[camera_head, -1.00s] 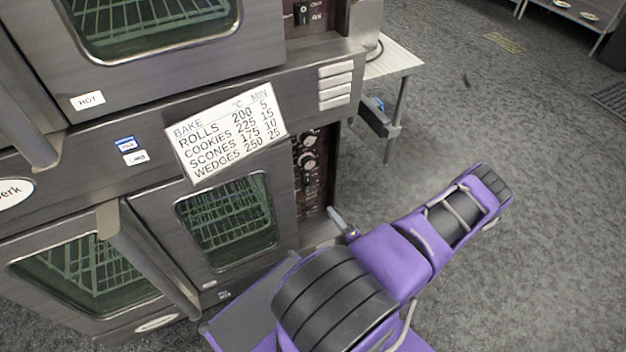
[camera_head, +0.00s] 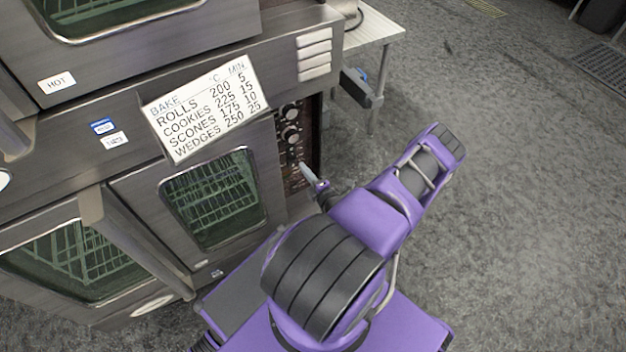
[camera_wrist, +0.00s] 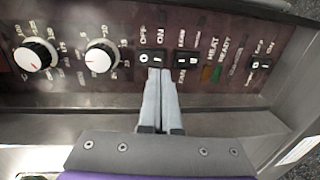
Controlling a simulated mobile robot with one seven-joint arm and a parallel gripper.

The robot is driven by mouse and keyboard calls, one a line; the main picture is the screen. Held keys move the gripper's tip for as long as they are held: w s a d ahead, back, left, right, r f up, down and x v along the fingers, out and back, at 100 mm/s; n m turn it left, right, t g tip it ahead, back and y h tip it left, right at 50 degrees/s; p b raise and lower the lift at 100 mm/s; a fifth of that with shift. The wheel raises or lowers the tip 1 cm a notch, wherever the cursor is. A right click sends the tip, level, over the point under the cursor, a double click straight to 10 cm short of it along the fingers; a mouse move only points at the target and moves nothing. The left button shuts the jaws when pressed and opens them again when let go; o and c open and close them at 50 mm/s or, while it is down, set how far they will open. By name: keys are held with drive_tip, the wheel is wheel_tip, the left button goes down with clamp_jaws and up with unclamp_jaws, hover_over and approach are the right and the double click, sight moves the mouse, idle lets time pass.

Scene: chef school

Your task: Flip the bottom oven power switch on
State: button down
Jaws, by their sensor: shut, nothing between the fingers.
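The bottom oven's control panel (camera_head: 292,145) is a dark strip right of its glass door. In the wrist view, the panel has a black rocker switch (camera_wrist: 150,57) marked OFF and ON, right of two white knobs. My gripper (camera_wrist: 157,74) is shut and empty. Its fingertips are at the lower edge of this switch, covering part of it; I cannot tell whether they touch. The switch's position is unclear. In the head view, my gripper (camera_head: 305,169) points at the panel, low down.
A second rocker switch (camera_wrist: 187,59), marked FAN, sits close to the right of my fingertips, and a third switch (camera_wrist: 261,64) is farther right. A metal ledge (camera_wrist: 230,123) runs below the panel.

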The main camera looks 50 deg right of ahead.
sight(293, 155)
drive_tip(key=shift+x, duration=2.65)
drive_tip(key=shift+w+f+b, duration=0.1)
drive_tip(key=shift+w+b, duration=0.05)
drive_tip(key=shift+b, duration=0.25)
drive_tip(key=shift+s+a+f, duration=0.1)
drive_tip(key=shift+s, duration=0.45)
drive_tip(key=f+v, duration=0.3)
drive_tip(key=v, duration=0.9)
drive_tip(key=shift+s+a, duration=0.15)
drive_tip(key=shift+s, duration=0.35)
